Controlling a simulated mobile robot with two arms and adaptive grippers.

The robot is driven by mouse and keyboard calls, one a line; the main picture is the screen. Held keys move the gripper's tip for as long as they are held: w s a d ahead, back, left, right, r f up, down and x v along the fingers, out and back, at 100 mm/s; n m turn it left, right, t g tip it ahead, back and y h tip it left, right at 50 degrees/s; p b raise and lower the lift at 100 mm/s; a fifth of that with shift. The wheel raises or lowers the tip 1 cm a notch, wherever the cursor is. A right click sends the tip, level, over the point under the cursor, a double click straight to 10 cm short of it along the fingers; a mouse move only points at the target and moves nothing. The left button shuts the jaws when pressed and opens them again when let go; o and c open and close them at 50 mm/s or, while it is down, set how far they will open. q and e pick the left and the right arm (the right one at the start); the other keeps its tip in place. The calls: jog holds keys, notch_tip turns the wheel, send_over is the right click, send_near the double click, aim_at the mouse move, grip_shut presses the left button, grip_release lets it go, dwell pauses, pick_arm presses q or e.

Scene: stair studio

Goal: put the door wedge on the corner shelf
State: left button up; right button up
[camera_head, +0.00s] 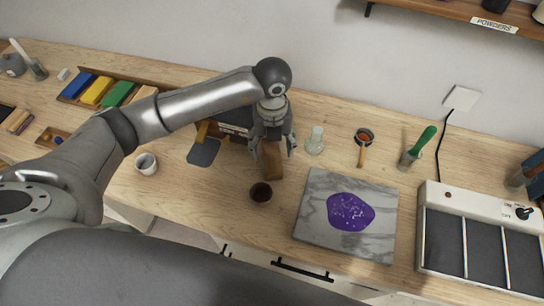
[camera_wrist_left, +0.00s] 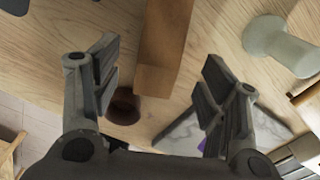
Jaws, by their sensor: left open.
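A brown wooden block, which looks like the door wedge (camera_head: 272,162), stands on the bench below my left gripper (camera_head: 272,145). In the left wrist view the wedge (camera_wrist_left: 163,45) lies between the two spread fingers of the left gripper (camera_wrist_left: 161,62), with a visible gap on both sides. The left gripper is open and holds nothing. A wall shelf (camera_head: 455,12) with a "POWDERS" label is at the top right; I cannot tell whether it is the corner shelf. My right gripper is not in view.
A dark cup (camera_head: 261,192) stands just in front of the wedge. A marble slab (camera_head: 310,222) with purple powder lies to the right, with a glass piece (camera_head: 316,141) behind it. A dark box (camera_head: 237,122) is behind the gripper. A white cup (camera_head: 147,164) stands left.

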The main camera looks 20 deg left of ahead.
aim_at(272, 155)
pick_arm(q)
jog(key=shift+f+p, duration=0.5)
jog(key=shift+f, duration=0.05)
notch_tip(272, 155, down, 3)
jog(key=shift+f+p, duration=0.15)
jog(key=shift+p, duration=0.65)
jog(key=shift+f, duration=0.5)
jog(key=c, duration=1.3)
jog(key=shift+o, duration=0.2)
jog(key=shift+r, duration=0.15)
